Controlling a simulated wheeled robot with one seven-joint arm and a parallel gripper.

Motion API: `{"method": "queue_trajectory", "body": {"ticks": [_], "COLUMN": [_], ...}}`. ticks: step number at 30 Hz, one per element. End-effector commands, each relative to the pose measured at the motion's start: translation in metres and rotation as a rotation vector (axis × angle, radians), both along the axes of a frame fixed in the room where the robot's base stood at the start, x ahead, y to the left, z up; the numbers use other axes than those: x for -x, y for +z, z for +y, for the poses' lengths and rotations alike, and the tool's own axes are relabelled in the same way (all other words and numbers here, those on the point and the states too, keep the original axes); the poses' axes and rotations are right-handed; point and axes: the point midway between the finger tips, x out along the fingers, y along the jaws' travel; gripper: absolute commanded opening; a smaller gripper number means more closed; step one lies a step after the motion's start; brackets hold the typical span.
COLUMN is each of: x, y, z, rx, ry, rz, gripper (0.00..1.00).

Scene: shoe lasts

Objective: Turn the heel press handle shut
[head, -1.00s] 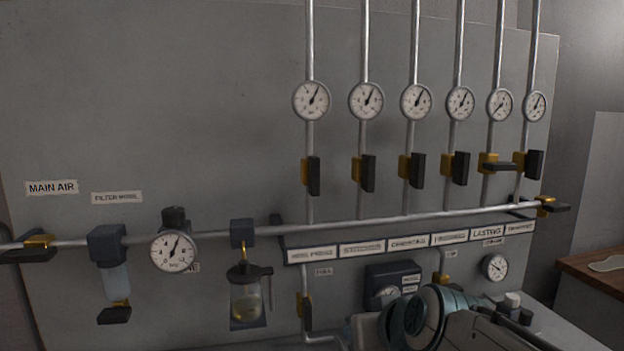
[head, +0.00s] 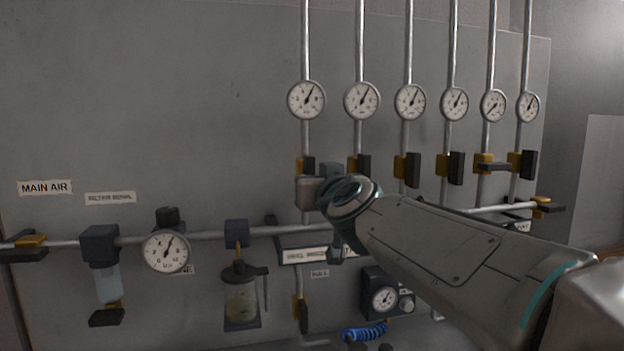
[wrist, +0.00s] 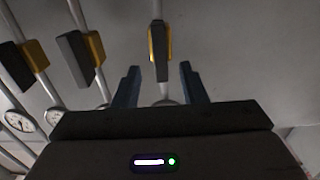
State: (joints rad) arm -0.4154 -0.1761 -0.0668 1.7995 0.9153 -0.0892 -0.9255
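The heel press handle (head: 308,165) is the dark lever with a yellow body on the leftmost upright pipe, above the heel press label (head: 305,255). It points along its pipe. In the head view my gripper (head: 318,190) is in front of it and hides its lower part. In the wrist view the handle (wrist: 161,50) stands just beyond and between my two blue-grey fingertips (wrist: 159,76). The fingers are open, with a gap on both sides of the handle; I see no contact.
Neighbouring valve handles stand close on the right (head: 364,168) (head: 412,169). One handle farther right (head: 494,167) lies across its pipe. Gauges (head: 306,100) sit above. A horizontal pipe (head: 200,236) runs below, with a filter bowl (head: 108,283) and oiler (head: 241,300) at left.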

Motion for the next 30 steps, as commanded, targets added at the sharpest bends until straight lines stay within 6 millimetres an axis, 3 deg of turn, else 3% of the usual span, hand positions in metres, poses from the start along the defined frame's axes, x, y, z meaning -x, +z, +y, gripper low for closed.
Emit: {"method": "queue_trajectory", "body": {"ticks": [6,12,25,30], "x": [-0.035,-0.055,-0.062,-0.062], "y": [-0.002,-0.001,0.000,0.000], "z": [0.011,0.016,0.018,0.018], "rx": [0.000,-0.001,0.000,0.000], "ry": [0.001,0.001,0.001,0.001], "rz": [0.001,0.001,0.001,0.001], "gripper": [0.38,0.38,0.38,0.00]}}
